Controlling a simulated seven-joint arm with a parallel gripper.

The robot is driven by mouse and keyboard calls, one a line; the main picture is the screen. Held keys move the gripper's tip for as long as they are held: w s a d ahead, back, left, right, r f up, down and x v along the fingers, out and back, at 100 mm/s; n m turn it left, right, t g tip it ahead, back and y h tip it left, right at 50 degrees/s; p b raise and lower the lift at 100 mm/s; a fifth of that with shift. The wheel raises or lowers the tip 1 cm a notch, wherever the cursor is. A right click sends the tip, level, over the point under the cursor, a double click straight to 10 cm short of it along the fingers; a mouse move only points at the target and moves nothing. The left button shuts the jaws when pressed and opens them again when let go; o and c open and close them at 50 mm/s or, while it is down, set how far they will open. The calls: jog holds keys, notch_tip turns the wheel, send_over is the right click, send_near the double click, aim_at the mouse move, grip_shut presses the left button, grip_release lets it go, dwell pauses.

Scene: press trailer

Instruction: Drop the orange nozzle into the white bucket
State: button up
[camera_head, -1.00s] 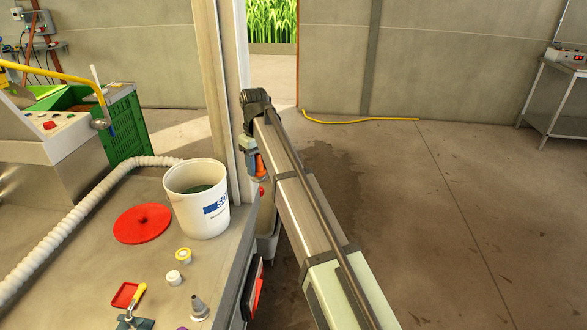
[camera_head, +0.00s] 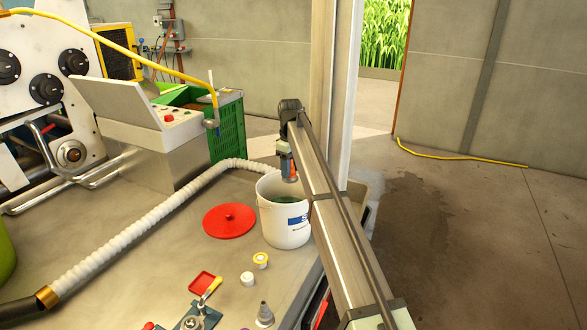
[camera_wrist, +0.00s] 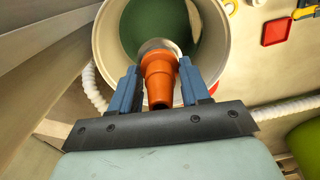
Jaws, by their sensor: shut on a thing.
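The white bucket (camera_head: 284,222) stands open near the right edge of the work surface, with a blue label on its side and a dark green inside. It also shows in the wrist view (camera_wrist: 108,35), beyond the gripper. My gripper (camera_wrist: 158,75) is shut on the orange nozzle (camera_wrist: 158,82), with one blue finger on each side of it. In the head view the orange nozzle (camera_head: 293,172) hangs at or just above the bucket's rim. The wrist view looks over the nozzle into the bucket's mouth. My arm hides part of the bucket's right side.
A red lid (camera_head: 229,221) lies left of the bucket. A white ribbed hose (camera_head: 150,215) runs behind it. Two small caps (camera_head: 260,260), a grey cone (camera_head: 264,316) and a red tray (camera_head: 203,282) lie in front. A post (camera_head: 334,90) rises close behind my arm.

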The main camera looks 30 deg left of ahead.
aim_at(290, 180)
jog(key=shift+f, duration=2.65)
jog(key=o, duration=1.2)
notch_tip(290, 180, up, 14)
jog(key=shift+w+d+f, duration=0.1)
